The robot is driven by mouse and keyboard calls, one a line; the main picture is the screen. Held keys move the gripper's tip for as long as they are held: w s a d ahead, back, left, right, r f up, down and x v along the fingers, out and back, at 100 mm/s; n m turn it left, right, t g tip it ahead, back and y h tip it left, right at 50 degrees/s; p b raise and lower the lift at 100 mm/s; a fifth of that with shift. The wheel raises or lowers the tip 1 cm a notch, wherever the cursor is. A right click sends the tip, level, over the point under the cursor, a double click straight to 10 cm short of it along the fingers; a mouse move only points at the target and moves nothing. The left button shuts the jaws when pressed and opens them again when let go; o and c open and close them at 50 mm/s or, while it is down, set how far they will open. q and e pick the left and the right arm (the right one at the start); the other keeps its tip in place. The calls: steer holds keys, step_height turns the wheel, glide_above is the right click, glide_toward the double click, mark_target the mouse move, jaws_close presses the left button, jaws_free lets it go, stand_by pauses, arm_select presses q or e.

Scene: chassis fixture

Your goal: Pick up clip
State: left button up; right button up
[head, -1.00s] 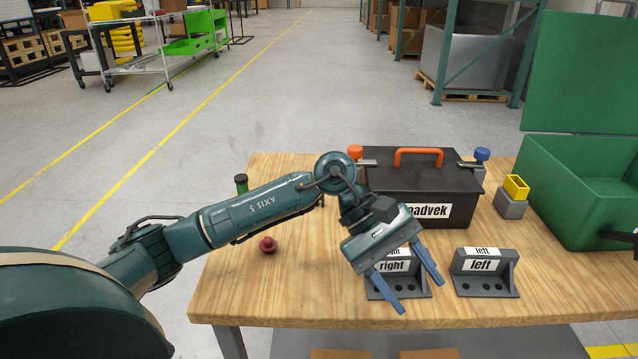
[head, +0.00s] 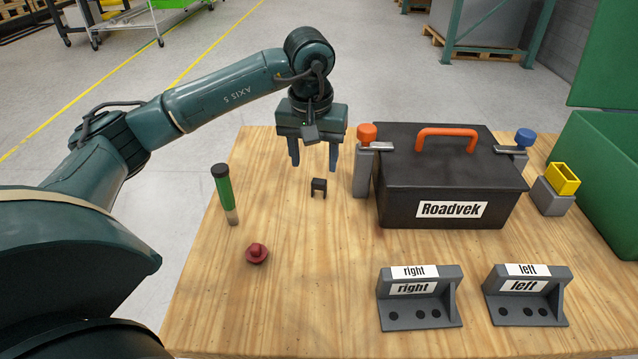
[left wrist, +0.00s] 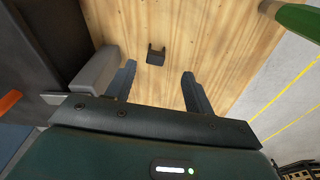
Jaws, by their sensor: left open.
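A small dark clip (head: 319,187) stands on the wooden table, left of the black Roadvek box. My left gripper (head: 313,166) is open and empty, its fingers pointing down above and behind the clip in the head view. In the left wrist view the clip (left wrist: 156,55) lies beyond the fingertips, roughly between the lines of the two fingers (left wrist: 158,72), and apart from them. My right gripper is not in view.
The black box (head: 450,180) and a grey post with an orange knob (head: 364,165) stand right of the clip. A green-and-black cylinder (head: 225,195) and a red knob (head: 257,254) are left. Brackets labelled right (head: 420,298) and left (head: 527,296) stand in front.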

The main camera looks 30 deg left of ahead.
mark_target(319, 181)
arm_select(q)
steer(key=f, duration=0.2)
steer(key=w+f, duration=0.1)
steer(key=f, duration=0.5)
steer(key=shift+w+p, duration=0.3)
steer(key=shift+w, duration=0.1)
steer(key=shift+r, duration=0.1)
steer(key=c, duration=1)
